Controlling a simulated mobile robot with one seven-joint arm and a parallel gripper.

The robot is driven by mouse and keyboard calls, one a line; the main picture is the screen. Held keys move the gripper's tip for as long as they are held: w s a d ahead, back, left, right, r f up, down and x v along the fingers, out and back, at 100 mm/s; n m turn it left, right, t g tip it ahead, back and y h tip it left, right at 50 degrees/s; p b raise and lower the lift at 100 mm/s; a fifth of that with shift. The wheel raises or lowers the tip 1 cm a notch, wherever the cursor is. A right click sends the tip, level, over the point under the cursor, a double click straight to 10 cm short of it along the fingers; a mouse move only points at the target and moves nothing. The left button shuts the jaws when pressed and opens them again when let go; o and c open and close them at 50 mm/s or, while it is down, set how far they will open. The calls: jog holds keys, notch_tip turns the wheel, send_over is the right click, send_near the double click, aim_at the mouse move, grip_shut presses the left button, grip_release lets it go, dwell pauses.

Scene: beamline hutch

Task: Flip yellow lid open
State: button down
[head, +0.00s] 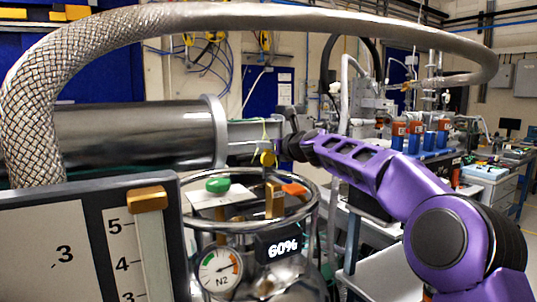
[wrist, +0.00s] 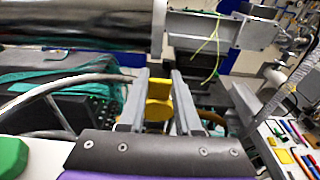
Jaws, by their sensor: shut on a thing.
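The yellow lid (wrist: 158,110) shows in the wrist view between the two grey fingers of my gripper (wrist: 160,78). It has a rounded lower part and a squarer upper part, and the fingers are shut on it. In the head view the yellow lid (head: 264,159) is a small rounded piece above the metal vessel (head: 230,226), at the end of my purple arm. My fingers are hard to make out there. I cannot tell the lid's exact tilt or where its hinge is.
A thick braided hose (head: 40,100) arches over the scene. A large metal cylinder (head: 140,132) lies behind the vessel. A scale panel (head: 60,250) stands at front left.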

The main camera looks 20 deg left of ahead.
jog(key=c, duration=0.6)
grip_release()
jog(key=shift+s+d, duration=0.2)
jog(key=shift+d, duration=0.2)
jog(key=v, duration=1.6)
jog(key=shift+s+b, duration=0.3)
jog(key=shift+b, duration=0.1)
jog(key=shift+d+r, duration=0.1)
